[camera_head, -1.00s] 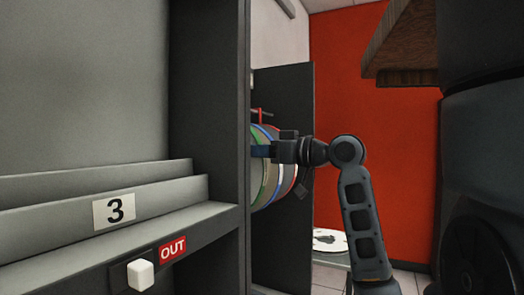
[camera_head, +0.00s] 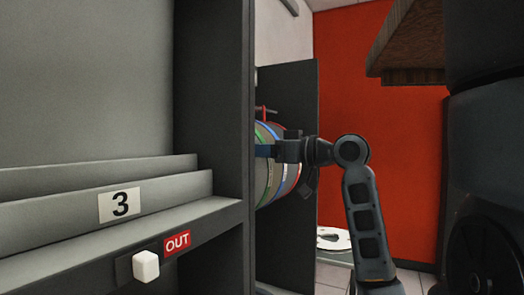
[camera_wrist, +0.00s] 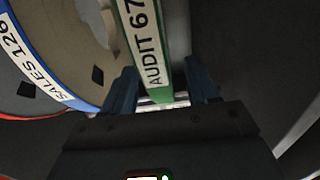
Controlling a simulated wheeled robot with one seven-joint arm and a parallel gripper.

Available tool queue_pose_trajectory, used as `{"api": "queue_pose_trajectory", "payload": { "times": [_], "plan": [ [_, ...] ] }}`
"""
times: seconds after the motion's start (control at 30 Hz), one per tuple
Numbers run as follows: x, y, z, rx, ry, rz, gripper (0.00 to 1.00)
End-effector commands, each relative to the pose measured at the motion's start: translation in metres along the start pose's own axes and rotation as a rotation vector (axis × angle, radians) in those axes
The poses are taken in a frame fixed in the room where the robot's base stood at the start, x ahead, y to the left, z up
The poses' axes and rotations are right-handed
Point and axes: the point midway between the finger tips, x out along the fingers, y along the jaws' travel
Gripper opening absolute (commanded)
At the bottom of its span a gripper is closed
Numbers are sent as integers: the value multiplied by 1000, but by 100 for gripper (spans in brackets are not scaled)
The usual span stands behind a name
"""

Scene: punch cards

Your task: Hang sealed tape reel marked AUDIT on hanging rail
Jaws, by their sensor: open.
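The AUDIT reel (camera_wrist: 152,50), with a green edge and a white label reading "AUDIT 67", stands edge-on between the two blue fingers of my gripper (camera_wrist: 160,75) in the wrist view. The fingers are open, one on each side of its edge. In the head view my gripper (camera_head: 264,151) reaches left into a row of hanging reels (camera_head: 277,180) with green, blue and red edges. The cabinet frame partly hides them. I cannot tell the hanging rail clearly.
A blue-edged SALES 126 reel (camera_wrist: 38,62) is close left of the AUDIT reel. A grey cabinet (camera_head: 212,110) with slot 3 and a white OUT button (camera_head: 146,266) fills the left. A dark panel (camera_head: 298,100) stands behind the reels. A white reel (camera_head: 333,238) lies low behind my arm.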

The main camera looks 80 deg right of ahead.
Motion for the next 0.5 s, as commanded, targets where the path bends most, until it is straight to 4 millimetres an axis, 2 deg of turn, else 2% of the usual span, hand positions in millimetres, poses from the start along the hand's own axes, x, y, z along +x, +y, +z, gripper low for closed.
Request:
{"api": "queue_pose_trajectory", "payload": {
  "times": [0.13, 0.23, 0.5],
  "plan": [
    [-2, 0, 2, 2, -3, 0, 59],
    [-10, 1, 2, 2, -2, 0, 59],
    [-54, 0, 2, 0, 0, 2, 59]
  ]
}}
